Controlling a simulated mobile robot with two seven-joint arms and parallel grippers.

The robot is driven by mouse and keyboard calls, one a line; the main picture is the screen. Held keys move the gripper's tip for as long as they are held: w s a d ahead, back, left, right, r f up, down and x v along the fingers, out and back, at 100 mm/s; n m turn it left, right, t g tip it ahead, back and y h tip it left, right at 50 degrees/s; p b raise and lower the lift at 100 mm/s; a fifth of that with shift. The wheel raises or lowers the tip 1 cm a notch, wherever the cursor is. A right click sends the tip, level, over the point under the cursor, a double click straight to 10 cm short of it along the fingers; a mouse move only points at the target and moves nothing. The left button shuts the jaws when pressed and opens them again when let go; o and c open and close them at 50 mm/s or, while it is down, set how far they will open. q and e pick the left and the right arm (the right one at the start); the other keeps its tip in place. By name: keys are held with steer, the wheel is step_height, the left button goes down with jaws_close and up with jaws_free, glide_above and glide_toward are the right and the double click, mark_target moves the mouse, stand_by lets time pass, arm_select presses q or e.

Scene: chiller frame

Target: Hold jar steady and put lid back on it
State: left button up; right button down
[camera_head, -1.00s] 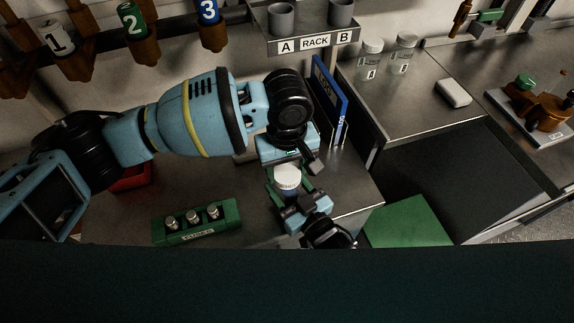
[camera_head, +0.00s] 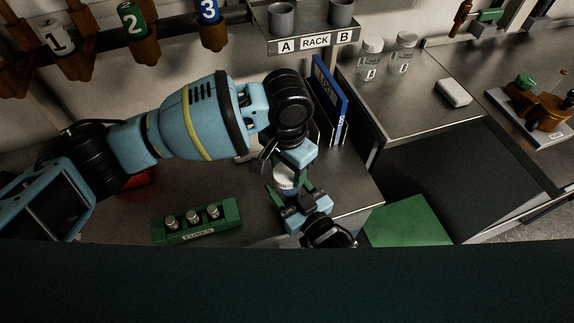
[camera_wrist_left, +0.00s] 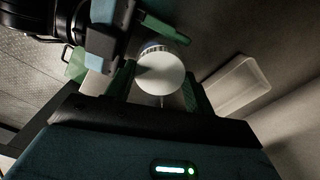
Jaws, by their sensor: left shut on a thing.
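The white lid (camera_head: 284,181) sits at the top of the jar. In the left wrist view the round lid (camera_wrist_left: 160,74) lies between the green fingers of my left gripper (camera_wrist_left: 161,92). That gripper (camera_head: 285,172) comes down from above and is shut on the lid. The jar body is mostly hidden under the lid and between the fingers. My right gripper (camera_head: 291,188) reaches in from the front right, its green fingers on either side of the jar below the lid. It also shows at the upper left in the left wrist view (camera_wrist_left: 118,48). I cannot see a gap between lid and jar.
A green fuse block (camera_head: 197,222) stands left of the jar. A blue binder (camera_head: 330,100) stands behind it to the right. Two clear jars (camera_head: 371,58) stand on the right bench. A pale box (camera_wrist_left: 238,86) lies beside my left gripper.

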arm_select(q)
steer(key=m, duration=0.4)
steer(key=shift+m, duration=0.4)
steer(key=m, duration=1)
steer(key=o, duration=1.1)
steer(key=shift+c, duration=0.2)
steer(key=shift+r, duration=0.1)
steer(key=shift+r, duration=2.15)
steer(key=shift+c, duration=0.3)
